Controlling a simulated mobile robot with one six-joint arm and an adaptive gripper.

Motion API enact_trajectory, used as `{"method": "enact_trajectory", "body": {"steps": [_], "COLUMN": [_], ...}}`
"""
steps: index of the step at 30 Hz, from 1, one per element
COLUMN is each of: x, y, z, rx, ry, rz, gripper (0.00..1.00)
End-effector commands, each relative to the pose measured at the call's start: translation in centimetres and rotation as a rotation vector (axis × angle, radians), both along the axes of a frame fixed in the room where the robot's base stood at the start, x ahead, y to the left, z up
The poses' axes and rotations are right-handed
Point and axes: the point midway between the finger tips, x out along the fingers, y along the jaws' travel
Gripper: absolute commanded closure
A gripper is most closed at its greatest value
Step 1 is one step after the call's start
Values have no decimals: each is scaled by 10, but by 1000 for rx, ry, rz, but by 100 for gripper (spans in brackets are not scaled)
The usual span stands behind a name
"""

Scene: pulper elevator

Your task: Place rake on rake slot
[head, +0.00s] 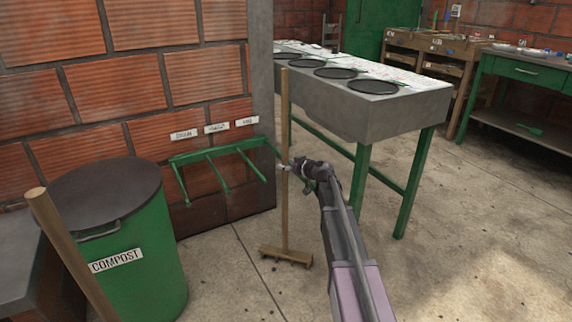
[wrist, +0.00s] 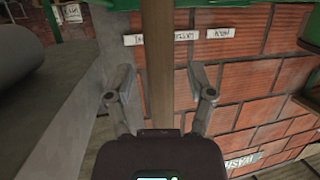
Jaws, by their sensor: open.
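The rake (head: 285,120) is a long wooden pole with a short wooden crosspiece low down at the floor. It stands nearly upright beside the right end of the green wall rack (head: 215,153), which has several prongs and small white labels above. I cannot tell whether the pole touches the rack. My gripper (head: 284,168) is at the pole's middle height. In the wrist view my gripper (wrist: 163,95) has its fingers apart, with the pole (wrist: 157,50) passing between them. The labels are too small to read surely, so the rake's slot is not certain.
A green compost bin (head: 150,240) with a dark lid stands at left, with another wooden pole (head: 70,250) in front. A grey counter with green legs (head: 400,108) stands just right of the rake. The concrete floor at right is clear.

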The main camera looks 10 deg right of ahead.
Motion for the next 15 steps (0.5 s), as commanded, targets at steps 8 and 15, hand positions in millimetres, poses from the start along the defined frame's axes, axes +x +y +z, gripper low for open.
{"method": "enact_trajectory", "body": {"steps": [8, 15], "x": [-39, -70], "y": [-20, -37], "z": [15, 26], "rx": [-1, 0], "ry": [0, 0], "rz": [-2, -2], "gripper": [30, 30]}}
